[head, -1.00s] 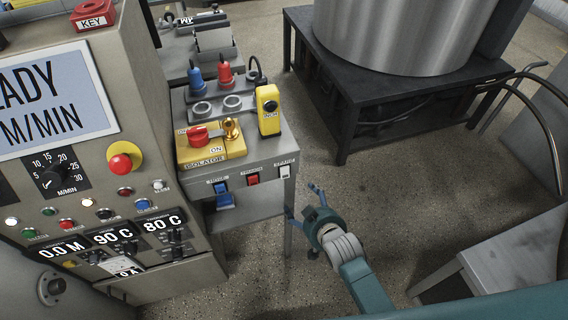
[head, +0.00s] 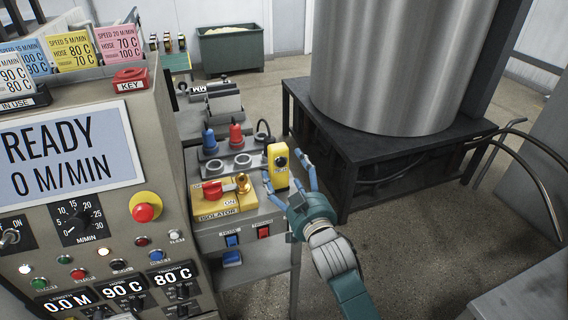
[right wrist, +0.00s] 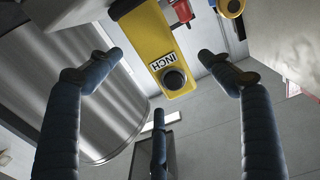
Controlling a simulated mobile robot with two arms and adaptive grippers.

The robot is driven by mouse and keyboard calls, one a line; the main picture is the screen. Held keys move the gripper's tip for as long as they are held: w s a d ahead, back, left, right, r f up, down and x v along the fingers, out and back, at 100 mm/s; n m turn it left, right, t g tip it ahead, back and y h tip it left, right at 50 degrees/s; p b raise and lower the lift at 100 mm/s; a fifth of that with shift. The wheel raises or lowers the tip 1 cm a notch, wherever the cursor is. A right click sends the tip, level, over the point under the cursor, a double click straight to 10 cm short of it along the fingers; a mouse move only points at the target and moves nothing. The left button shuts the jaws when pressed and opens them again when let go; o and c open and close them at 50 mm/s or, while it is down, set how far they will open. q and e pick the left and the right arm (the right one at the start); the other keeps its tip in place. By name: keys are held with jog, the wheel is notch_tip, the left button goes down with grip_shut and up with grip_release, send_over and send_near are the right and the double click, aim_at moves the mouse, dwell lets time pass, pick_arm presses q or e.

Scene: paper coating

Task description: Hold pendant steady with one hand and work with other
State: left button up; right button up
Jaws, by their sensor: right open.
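The pendant (head: 278,168) is a yellow box with a black button. It stands upright at the right end of the grey bench, with a black cable looping beside it. In the right wrist view the pendant (right wrist: 149,42) shows its INCH label and round button. My right gripper (head: 289,172) is open at the pendant, with fingers to its left and right. In the right wrist view, gaps show between the fingers (right wrist: 160,62) and the pendant, and it is not gripped. My left gripper is not in view.
The control panel (head: 75,210) stands at the left, its screen reading READY 0 M/MIN. The yellow isolator (head: 215,207) with a red handle sits left of the pendant. Blue (head: 209,141) and red (head: 236,136) plugs stand behind. A large steel drum (head: 395,65) stands on a black frame at the right.

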aim_at(285, 166)
jog(key=shift+x, duration=2.7)
jog(key=c, duration=1.4)
